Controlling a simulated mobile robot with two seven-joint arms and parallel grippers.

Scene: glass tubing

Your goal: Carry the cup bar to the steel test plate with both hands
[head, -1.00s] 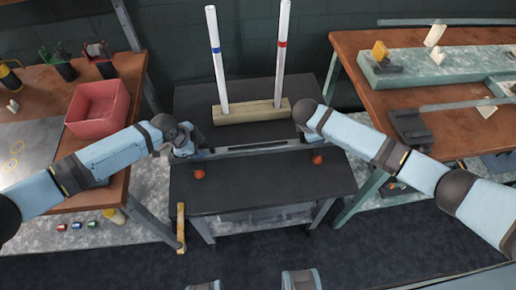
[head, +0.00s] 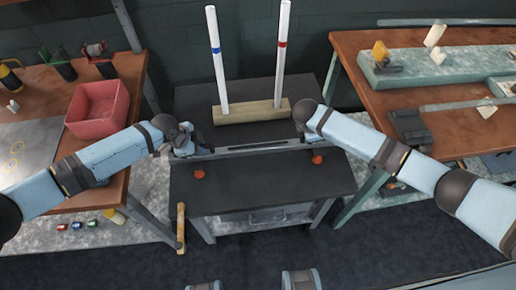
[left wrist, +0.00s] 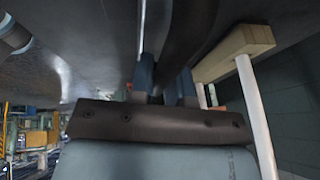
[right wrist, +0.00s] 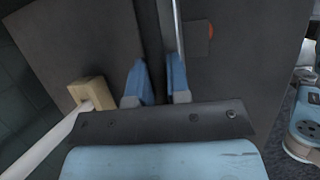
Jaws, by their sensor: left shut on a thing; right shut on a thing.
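The cup bar (head: 255,149) is a thin grey bar running left to right over the front of the dark middle table. Two orange-red cups, the left one (head: 199,174) and the right one (head: 317,159), show just in front of it; I cannot tell their height above the table. My left gripper (head: 203,148) is shut on the bar's left end, and its blue fingers show in the left wrist view (left wrist: 163,85). My right gripper is shut on the right end; its fingers straddle the bar in the right wrist view (right wrist: 158,85). A grey plate (head: 38,138) with yellow rings, seemingly the steel test plate, lies on the left bench.
A wooden block (head: 250,111) with two upright white tubes stands behind the bar. A red bin (head: 98,108) and several tools occupy the left bench (head: 118,190). The right bench (head: 380,45) holds a pale green slab. The middle table's front (head: 265,190) is clear.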

